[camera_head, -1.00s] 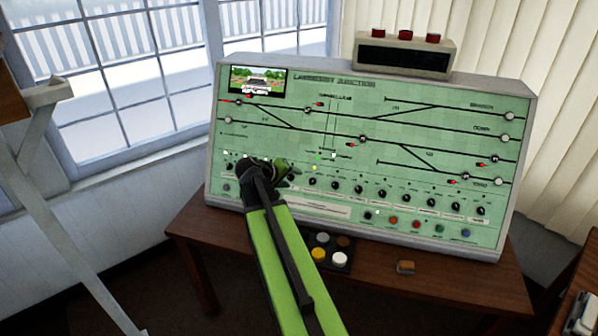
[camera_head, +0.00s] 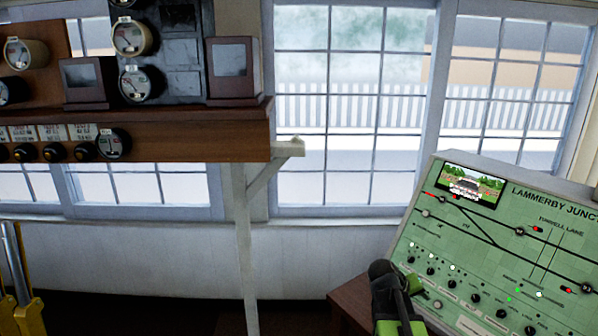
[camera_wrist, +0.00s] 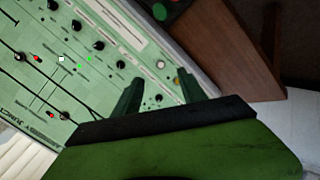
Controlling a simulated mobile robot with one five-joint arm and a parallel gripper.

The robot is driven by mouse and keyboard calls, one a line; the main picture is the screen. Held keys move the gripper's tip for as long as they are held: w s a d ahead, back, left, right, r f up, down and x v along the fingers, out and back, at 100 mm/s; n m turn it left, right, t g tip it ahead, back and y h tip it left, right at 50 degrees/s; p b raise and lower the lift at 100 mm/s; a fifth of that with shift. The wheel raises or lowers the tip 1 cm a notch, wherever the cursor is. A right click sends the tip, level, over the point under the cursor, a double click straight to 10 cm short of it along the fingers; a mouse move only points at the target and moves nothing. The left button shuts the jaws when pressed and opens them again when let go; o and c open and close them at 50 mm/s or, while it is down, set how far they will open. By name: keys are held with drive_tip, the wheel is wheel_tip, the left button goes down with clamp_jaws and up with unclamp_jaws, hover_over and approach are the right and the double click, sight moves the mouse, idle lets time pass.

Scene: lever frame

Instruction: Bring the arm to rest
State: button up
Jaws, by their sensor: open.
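My arm (camera_head: 400,315), green and black, shows at the bottom right of the head view, in front of the left end of the green control panel (camera_head: 480,235). In the wrist view the two dark green fingers of my gripper (camera_wrist: 160,77) stand apart, with nothing between them. The control panel (camera_wrist: 60,60) with its knobs and small lights lies behind the fingers there. Whether a finger touches the panel I cannot tell.
A shelf (camera_head: 140,145) with gauges and boxes hangs at the upper left, held by a pale bracket post (camera_head: 246,230). Yellow-based levers (camera_head: 18,290) stand at the far left. A brown desk (camera_head: 350,300) carries the panel. Windows (camera_head: 350,100) line the wall.

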drive_tip(key=s+a+f+g+y, duration=0.1)
drive_tip(key=s+a+f+y, duration=0.1)
drive_tip(key=a, duration=0.6)
drive_tip(key=s+a+f+g+y, duration=0.1)
drive_tip(key=s+a+f+y, duration=0.1)
drive_tip(key=s+a, duration=0.3)
drive_tip(key=s+a+f+n+g+y, duration=0.1)
drive_tip(key=s+a+f+y, duration=0.1)
drive_tip(key=a, duration=0.9)
drive_tip(key=shift+s+a+f+y, duration=0.2)
drive_tip(key=shift+s+a+y, duration=0.05)
drive_tip(key=shift+s+y, duration=0.7)
drive_tip(key=shift+c, duration=0.4)
